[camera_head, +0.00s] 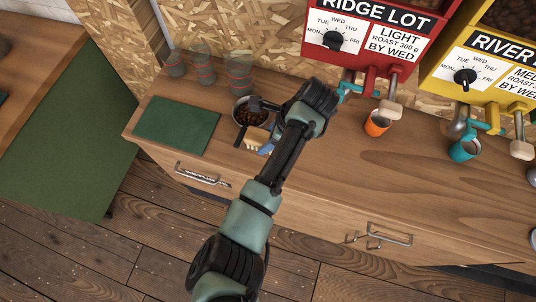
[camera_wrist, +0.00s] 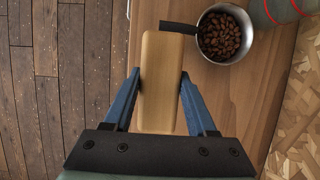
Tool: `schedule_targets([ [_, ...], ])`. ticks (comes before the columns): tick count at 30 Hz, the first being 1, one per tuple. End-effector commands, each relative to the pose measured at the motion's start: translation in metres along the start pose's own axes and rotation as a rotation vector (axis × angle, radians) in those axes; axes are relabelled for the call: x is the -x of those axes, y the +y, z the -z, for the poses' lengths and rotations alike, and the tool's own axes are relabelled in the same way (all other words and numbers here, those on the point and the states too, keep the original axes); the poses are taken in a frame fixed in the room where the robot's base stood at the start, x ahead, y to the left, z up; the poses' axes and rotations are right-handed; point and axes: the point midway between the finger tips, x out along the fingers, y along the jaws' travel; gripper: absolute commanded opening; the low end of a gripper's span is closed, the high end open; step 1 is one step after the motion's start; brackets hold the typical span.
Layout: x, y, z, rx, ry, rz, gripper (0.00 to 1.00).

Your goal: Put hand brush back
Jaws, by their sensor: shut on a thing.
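The hand brush (camera_wrist: 160,50) shows in the wrist view as a pale wooden block between the two blue fingers of my gripper (camera_wrist: 160,76). My gripper is shut on it. In the head view the brush (camera_head: 256,137) shows in part, with a cream-coloured side, beside the blue fingers and over the wooden counter (camera_head: 440,200). My wrist hides the rest of it. I cannot tell whether the brush touches the counter.
A metal pan of beans (camera_wrist: 205,50) with a dark handle is close beside the brush. A green mat (camera_head: 177,124) lies to the left. Several red-marked glasses (camera_head: 238,72) stand behind. Orange (camera_head: 376,125) and teal (camera_head: 464,150) cups are under the dispensers to the right.

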Motion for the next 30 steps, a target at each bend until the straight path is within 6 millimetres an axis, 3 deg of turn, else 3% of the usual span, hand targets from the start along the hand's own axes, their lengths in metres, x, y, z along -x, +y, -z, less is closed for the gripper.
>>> schedule_targets([
  [6,-0.034,0.002,0.014,-0.002,-0.001,-0.004,0.05],
  [18,-0.076,0.001,0.032,-0.001,0.000,-0.003,0.05],
  [30,-0.082,0.001,0.035,0.001,0.001,-0.001,0.05],
])
